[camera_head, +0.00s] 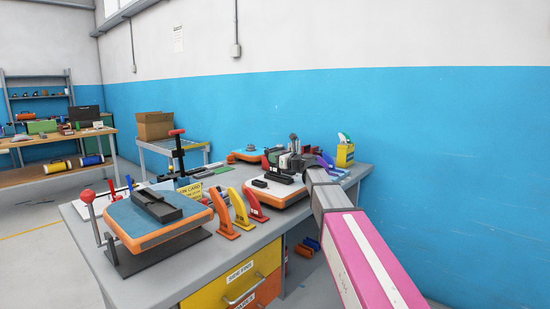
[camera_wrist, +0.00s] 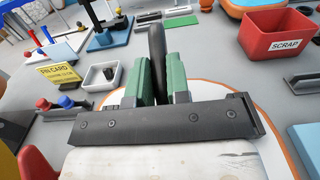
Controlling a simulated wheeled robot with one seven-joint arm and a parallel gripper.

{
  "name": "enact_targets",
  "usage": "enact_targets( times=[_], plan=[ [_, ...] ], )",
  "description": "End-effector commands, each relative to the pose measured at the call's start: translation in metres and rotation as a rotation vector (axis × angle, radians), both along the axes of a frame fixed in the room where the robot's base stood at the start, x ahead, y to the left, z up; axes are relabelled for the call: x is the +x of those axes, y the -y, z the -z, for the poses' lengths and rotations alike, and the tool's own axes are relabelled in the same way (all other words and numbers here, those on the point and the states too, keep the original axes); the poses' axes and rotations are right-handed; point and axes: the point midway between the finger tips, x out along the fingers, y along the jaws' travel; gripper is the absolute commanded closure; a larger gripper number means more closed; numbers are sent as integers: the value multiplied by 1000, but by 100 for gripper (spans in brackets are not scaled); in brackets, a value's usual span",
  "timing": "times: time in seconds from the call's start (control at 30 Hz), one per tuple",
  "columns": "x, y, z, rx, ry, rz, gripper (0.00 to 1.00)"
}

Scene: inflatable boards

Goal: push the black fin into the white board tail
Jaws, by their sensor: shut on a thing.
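My gripper (camera_wrist: 158,78) has green fingers shut on the black fin (camera_wrist: 157,45), which stands up dark and curved between them in the wrist view. The white board (camera_wrist: 268,112) with an orange rim lies below my gripper, mostly hidden by it. In the head view the white board (camera_head: 276,190) lies on the workbench, with my gripper (camera_head: 285,163) above its far part. The fin cannot be told apart from the gripper there. Whether the fin touches the board or sits in a slot is hidden.
A blue board (camera_head: 148,217) with an orange edge lies on a stand at the bench's near left. Orange and yellow fins (camera_head: 226,215) stand between the boards. A red scrap bin (camera_wrist: 277,35), a small white tray (camera_wrist: 101,77) and a yellow fin card (camera_wrist: 60,74) surround my gripper.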

Motion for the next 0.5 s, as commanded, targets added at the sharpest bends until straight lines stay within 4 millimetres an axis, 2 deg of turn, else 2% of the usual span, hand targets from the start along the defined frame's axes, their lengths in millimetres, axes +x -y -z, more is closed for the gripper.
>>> enact_targets(
  times=[0.13, 0.17, 0.2, 0.23, 0.5],
  plan=[
    [0, 0, 3, 0, 0, 0, 100],
    [0, 0, 3, -1, 1, 0, 74],
    [0, 0, 3, -1, 1, 0, 61],
    [0, 0, 3, -1, 1, 0, 54],
    [0, 0, 3, -1, 1, 0, 54]
  ],
)
